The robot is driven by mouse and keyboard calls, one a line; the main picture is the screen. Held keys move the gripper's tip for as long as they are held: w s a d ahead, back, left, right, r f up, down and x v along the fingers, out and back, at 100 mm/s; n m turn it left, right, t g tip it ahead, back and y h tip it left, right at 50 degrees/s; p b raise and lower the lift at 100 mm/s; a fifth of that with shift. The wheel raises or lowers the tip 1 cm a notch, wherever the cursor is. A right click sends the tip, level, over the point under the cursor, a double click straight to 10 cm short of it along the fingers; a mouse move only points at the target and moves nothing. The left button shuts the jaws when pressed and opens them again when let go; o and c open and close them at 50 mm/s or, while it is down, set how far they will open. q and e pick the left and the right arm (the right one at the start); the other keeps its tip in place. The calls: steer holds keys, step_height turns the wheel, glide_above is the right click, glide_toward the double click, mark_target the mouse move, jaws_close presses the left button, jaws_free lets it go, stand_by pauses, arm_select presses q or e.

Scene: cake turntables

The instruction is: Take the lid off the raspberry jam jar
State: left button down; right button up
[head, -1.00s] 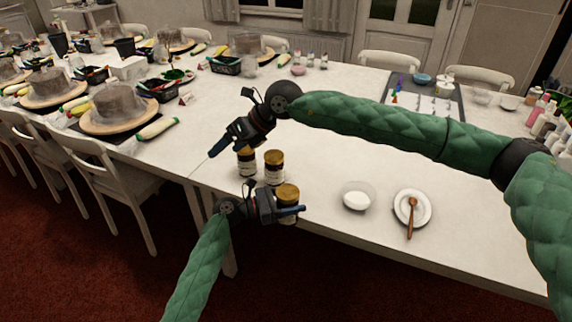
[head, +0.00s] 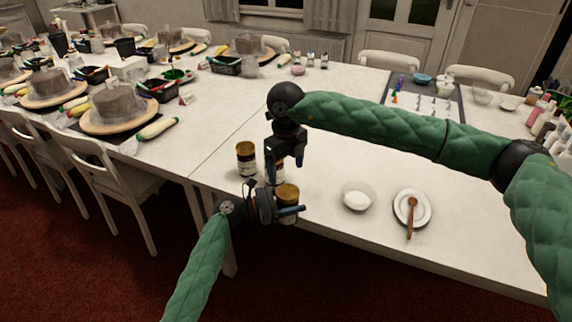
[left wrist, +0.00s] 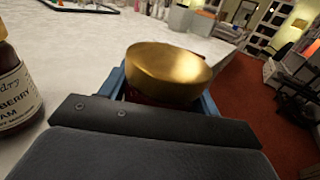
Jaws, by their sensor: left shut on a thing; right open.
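A jar with a gold lid (head: 288,191) stands at the table's front edge. My left gripper (head: 287,212) is shut around its body below the lid. In the left wrist view the gold lid (left wrist: 168,70) is on the jar, between the blue fingers; the held jar's label is hidden. My right gripper (head: 285,169) is open and empty, pointing down above and behind the held jar. A second jar (head: 246,158) stands to the left, and a third is mostly hidden behind my right gripper. A jar at the left wrist view's edge (left wrist: 14,92) has a label partly reading "BERRY"; its full name is cut off.
A glass bowl with white contents (head: 357,197) and a white plate (head: 425,209) with a wooden tool stand right of the jars. Cake turntables (head: 120,125) fill the left table. The white table between the jars and the back tray (head: 455,110) is largely clear.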

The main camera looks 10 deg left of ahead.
mark_target(285, 192)
step_height(285, 192, down, 7)
steer(key=shift+f, duration=0.2)
stand_by(0.3)
steer(key=shift+c, duration=0.2)
steer(key=c, duration=1)
steer(key=shift+s+a+n, duration=0.1)
steer(key=shift+s+n, duration=0.15)
steer(key=shift+n, duration=1.25)
steer(key=shift+r, duration=0.2)
steer(key=shift+w+r, duration=0.1)
steer(key=shift+r, duration=0.7)
steer(key=shift+w+r, duration=0.15)
steer(key=shift+r, duration=0.05)
